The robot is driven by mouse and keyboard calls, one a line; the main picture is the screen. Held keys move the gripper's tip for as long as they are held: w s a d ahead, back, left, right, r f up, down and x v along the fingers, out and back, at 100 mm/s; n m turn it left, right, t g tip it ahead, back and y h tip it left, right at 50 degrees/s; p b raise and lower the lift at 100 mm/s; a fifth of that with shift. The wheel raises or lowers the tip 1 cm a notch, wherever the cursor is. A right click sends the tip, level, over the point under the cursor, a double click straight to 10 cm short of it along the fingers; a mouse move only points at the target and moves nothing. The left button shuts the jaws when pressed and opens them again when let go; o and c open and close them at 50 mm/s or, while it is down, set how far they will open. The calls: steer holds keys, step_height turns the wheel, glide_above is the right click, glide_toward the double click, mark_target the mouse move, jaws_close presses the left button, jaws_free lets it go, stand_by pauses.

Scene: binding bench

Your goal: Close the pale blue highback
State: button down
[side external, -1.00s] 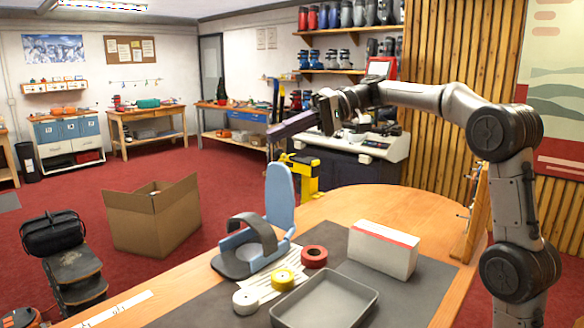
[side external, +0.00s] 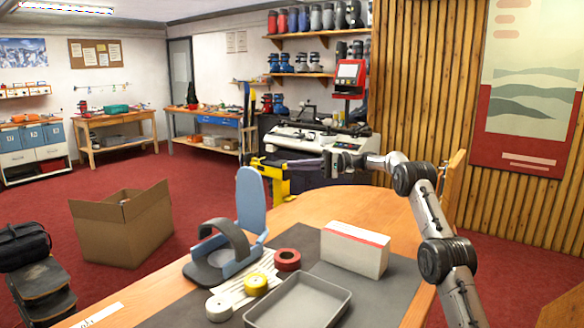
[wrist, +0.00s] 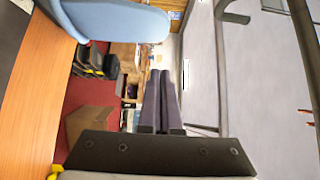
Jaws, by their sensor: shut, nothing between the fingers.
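The pale blue highback (side external: 251,201) stands upright at the back of a binding (side external: 222,255) on the bench, with a grey strap (side external: 233,234) arched over the base. My gripper (side external: 292,164) is to the right of the highback and near its top height in the side view, pointing left. Its distance from the highback is hard to judge there. In the wrist view the highback (wrist: 120,20) fills the upper left, apart from the fingers. My gripper (wrist: 160,74) has its two dark fingers together with nothing between them.
Near the binding lie red tape (side external: 287,260), yellow tape (side external: 256,284) and a white roll (side external: 219,306). A grey tray (side external: 298,302) and a white box (side external: 355,249) are to the right. A cardboard box (side external: 122,228) is on the floor.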

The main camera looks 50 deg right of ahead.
steer(key=w+a, duration=0.5)
steer(key=a, duration=0.4)
steer(key=shift+a, duration=0.2)
steer(key=shift+w, duration=0.1)
steer(key=shift+a, duration=0.1)
